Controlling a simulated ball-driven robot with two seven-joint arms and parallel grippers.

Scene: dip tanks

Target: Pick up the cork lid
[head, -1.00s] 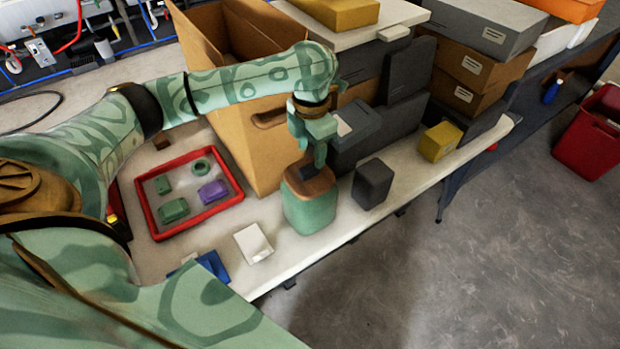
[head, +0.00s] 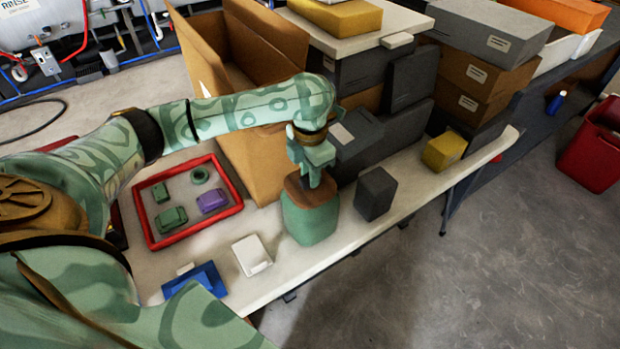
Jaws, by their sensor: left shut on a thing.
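The cork lid (head: 301,194) is brown and sits at the mouth of a rounded green jar (head: 310,222) near the front edge of the bench. My left gripper (head: 313,181) comes down from above and is shut on the lid at its top. The fingers hide the lid's dark knob. No clear gap shows between lid and jar, so I cannot tell whether they touch. My right gripper is not in view.
A dark grey block (head: 375,194) stands close to the right of the jar. A large cardboard box (head: 262,165) rises behind it. A red tray (head: 195,235) with small green and purple pieces, a white item (head: 252,255) and a blue item (head: 203,277) lie to the left.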

